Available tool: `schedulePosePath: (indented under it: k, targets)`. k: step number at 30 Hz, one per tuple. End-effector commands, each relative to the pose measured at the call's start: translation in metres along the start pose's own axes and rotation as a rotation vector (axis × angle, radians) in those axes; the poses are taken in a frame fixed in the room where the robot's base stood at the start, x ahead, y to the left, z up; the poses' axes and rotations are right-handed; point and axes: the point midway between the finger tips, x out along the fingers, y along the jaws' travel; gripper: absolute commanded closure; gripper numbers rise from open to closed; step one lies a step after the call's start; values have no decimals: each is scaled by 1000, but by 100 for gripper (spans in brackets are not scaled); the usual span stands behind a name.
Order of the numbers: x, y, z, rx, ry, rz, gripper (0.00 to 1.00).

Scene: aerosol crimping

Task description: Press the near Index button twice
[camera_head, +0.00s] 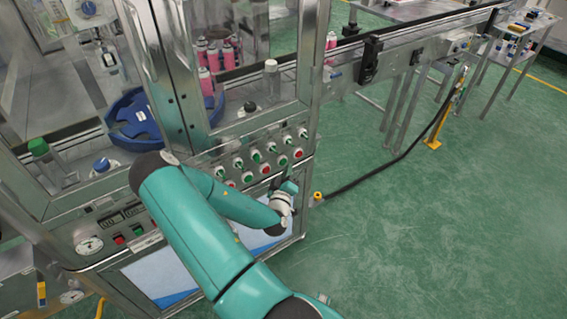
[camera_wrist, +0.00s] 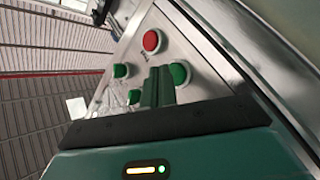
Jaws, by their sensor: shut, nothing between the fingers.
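The machine's front panel carries rows of green and red buttons and knobs; labels are too small to read, so I cannot tell which is the Index button. My gripper (camera_head: 287,186) is shut and empty, in front of the panel's lower right part. In the wrist view, the fingertips of my gripper (camera_wrist: 160,70) point at the panel, just left of a green button (camera_wrist: 180,73) and partly overlapping it. A red button (camera_wrist: 151,41) is above. Another green button (camera_wrist: 120,70) is to the left, and a green button (camera_wrist: 134,97) lies lower left. Contact cannot be told.
A blue turntable (camera_head: 133,118) and pink cans (camera_head: 207,82) stand inside the framed machine. A conveyor (camera_head: 410,40) runs to the right. A black hose (camera_head: 395,160) leads to a yellow fitting (camera_head: 318,196) near the machine's corner. Green floor (camera_head: 430,220) at right is clear.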

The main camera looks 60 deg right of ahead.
Motion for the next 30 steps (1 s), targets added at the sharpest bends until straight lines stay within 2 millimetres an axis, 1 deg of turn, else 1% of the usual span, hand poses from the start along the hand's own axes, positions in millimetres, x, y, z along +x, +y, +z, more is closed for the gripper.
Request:
schedulePosePath:
  k: [10, 30]
  targets:
    - [6, -4, -4, 0, 1, 0, 100]
    - [8, -6, -6, 0, 0, 0, 100]
